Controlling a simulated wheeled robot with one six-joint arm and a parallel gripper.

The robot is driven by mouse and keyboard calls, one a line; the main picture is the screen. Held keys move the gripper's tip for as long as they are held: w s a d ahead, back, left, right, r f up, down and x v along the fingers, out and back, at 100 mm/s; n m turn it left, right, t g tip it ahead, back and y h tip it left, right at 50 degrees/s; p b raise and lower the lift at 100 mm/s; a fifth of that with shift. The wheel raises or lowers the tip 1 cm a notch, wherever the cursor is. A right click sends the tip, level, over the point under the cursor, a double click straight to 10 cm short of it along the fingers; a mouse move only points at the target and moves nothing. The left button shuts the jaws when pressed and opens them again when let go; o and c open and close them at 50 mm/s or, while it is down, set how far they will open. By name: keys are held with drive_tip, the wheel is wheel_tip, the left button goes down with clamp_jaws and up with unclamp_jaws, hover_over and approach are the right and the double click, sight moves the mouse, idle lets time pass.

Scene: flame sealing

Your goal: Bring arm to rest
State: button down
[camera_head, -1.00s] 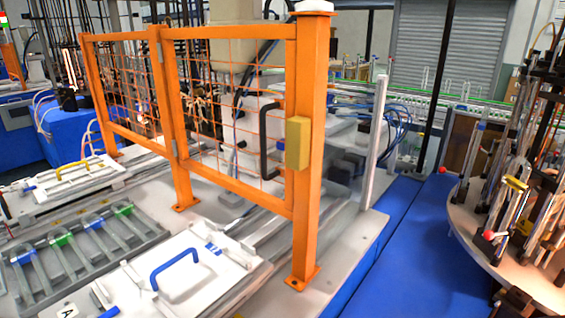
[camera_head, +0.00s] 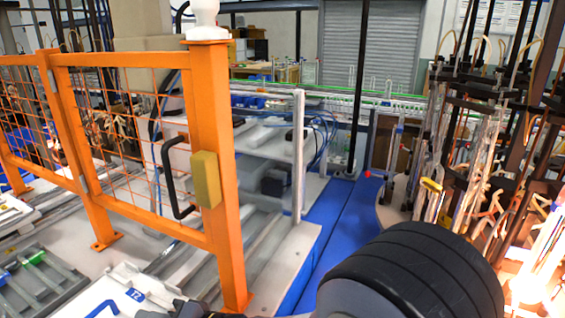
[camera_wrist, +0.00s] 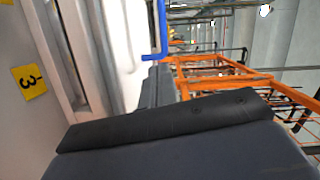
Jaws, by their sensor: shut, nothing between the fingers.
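My gripper (camera_wrist: 158,98) shows in the wrist view as dark finger parts rising from the bottom. It is shut, with nothing between the fingers. In the head view a dark part of my arm (camera_head: 410,275), rounded and ridged, fills the bottom right. Small dark parts show at the bottom edge beside the orange post, and I cannot tell clearly what they are. In the wrist view the gripper is close to an orange mesh fence (camera_wrist: 225,82) and a blue handle (camera_wrist: 160,30); I cannot tell the exact gap.
An orange fence post (camera_head: 215,170) with a yellow box (camera_head: 205,180) stands at left centre. White plates and a grey slotted tray (camera_head: 40,283) lie at lower left. A crowded rack (camera_head: 490,130) stands at right. A blue strip (camera_head: 325,235) of floor is partly clear.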

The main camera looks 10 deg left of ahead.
drive_tip(key=w+d, duration=0.1)
drive_tip(key=w, duration=0.1)
drive_tip(key=w+d, duration=0.1)
drive_tip(key=w, duration=0.2)
drive_tip(key=w+d, duration=0.1)
drive_tip(key=w, duration=0.1)
drive_tip(key=shift+w, duration=0.15)
drive_tip(key=s+d, duration=0.1)
drive_tip(key=d, duration=0.7)
drive_tip(key=shift+d+r, duration=0.2)
drive_tip(key=shift+r, duration=0.05)
drive_tip(key=shift+s, duration=0.1)
